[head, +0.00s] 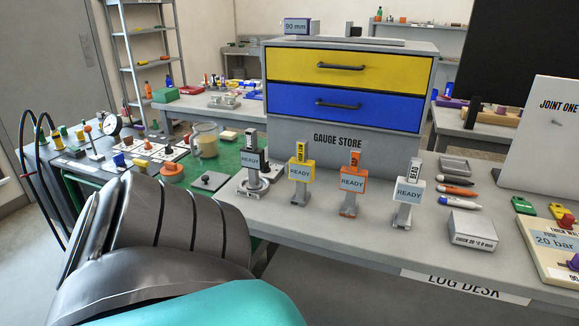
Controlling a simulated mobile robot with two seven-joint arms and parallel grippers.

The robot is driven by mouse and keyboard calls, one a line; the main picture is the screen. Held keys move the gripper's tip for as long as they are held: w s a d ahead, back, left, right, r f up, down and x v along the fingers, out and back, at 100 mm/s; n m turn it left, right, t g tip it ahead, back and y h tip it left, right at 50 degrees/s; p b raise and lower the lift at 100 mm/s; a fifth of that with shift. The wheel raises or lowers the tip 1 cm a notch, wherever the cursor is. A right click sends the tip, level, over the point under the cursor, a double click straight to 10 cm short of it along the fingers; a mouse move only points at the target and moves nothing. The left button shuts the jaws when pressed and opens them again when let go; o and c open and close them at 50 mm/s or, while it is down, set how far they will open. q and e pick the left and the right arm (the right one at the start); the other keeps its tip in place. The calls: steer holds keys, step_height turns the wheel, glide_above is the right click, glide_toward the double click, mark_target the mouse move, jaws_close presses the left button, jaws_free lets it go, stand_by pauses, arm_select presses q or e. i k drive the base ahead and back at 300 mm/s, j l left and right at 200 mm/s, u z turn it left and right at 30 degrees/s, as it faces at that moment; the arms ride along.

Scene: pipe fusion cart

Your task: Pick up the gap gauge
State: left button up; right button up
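Several gauges with READY tags stand upright in a row on the grey desk. The orange gauge (350,190) has a small sideways top label that may read GAP, but it is too small to be sure. To its left stand a yellow gauge (300,180) and a grey gauge (251,165) on a round base. To its right stands a white gauge (408,195) with a top label that reads BEAD. Neither of my grippers is in view. A large black and teal link of mine fills the lower left and hides part of the desk.
The gauge store cabinet (346,138), with shut yellow and blue drawers, stands behind the row. Markers (457,190), a small tray (456,167) and a labelled box (472,230) lie to the right. A clear jug (205,140) stands on the left. The desk's front strip is bare.

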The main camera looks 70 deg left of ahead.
mark_target(353, 179)
steer(key=u, duration=1.5)
